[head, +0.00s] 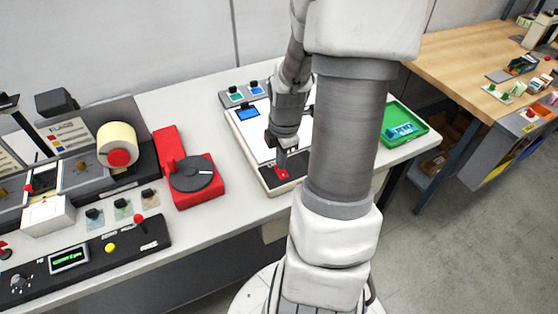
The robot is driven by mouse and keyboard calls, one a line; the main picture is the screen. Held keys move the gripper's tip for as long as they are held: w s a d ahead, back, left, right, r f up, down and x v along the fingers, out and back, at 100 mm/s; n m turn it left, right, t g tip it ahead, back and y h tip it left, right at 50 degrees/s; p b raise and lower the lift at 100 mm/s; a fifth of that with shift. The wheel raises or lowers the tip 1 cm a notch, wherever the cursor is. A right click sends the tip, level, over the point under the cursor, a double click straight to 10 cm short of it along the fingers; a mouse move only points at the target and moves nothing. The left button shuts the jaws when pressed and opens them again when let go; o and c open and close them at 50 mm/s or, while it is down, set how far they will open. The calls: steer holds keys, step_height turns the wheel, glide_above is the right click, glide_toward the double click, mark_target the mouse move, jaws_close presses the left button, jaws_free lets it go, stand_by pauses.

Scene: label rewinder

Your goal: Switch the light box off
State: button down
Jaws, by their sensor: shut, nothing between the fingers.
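The light box (244,140) lies on the white table in the middle of the head view, with a pale panel and a small blue display near its far left corner. A dark strip at its near end carries a red switch (282,175). My gripper (282,168) is shut and points down at this red switch, with its tips at or just above it. I cannot tell whether they touch. My arm hides the right part of the light box. I cannot tell whether the panel is lit.
Left of the light box stands a red device with a dark round disc (192,174). Further left are the label rewinder with a label roll (117,147) and a black control panel (75,258). A green tray (404,126) lies to the right. A wooden workbench (465,60) stands beyond the floor gap.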

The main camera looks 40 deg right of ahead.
steer(key=shift+f, duration=0.4)
